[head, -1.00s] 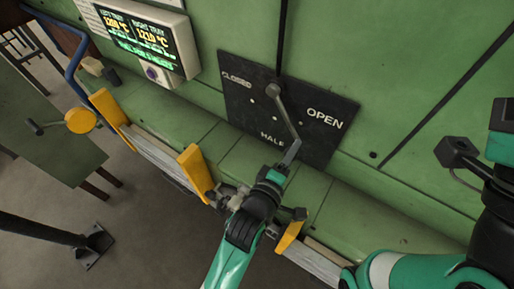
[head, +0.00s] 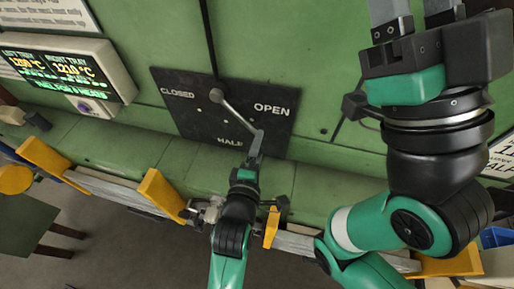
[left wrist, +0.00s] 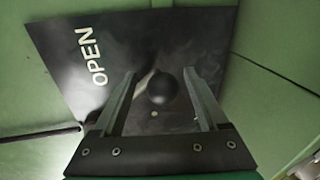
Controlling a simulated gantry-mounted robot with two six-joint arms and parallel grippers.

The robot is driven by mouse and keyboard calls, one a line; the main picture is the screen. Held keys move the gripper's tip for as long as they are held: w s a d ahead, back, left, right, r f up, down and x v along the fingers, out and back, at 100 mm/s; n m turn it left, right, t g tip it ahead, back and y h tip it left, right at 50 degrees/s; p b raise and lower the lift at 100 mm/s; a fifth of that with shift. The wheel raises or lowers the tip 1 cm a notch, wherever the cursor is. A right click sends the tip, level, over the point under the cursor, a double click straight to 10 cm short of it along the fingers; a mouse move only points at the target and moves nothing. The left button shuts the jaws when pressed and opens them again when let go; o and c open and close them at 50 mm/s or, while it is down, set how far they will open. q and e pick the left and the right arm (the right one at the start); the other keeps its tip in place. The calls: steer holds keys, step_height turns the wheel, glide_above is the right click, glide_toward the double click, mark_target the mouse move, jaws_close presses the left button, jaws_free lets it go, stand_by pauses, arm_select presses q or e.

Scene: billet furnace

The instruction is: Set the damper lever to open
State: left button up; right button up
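The damper plate (head: 180,120) is black, with CLOSED at left, HALF at the bottom and OPEN at right. The grey damper lever (head: 237,115) runs from its round hub down and right, its arm appearing between the HALF and OPEN marks. My left gripper (head: 255,145) is at the lever's lower end. In the left wrist view, its two fingers (left wrist: 160,95) are apart, with the dark ball knob (left wrist: 163,88) between them; I see gaps on both sides. My right gripper (head: 416,15) is raised at the upper right, fingers apart, tips cut off by the frame.
A display box (head: 70,65) with temperature readings is on the green furnace wall at the left. A rail with yellow brackets (head: 160,195) runs along the front below the plate. A green ledge (head: 130,150) lies between them.

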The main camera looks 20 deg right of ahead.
arm_select(q)
steer(key=shift+f, duration=0.1)
steer(key=p+v, duration=0.1)
steer(key=v, duration=1)
steer(key=shift+s+a, duration=0.25)
steer(key=shift+a, duration=0.05)
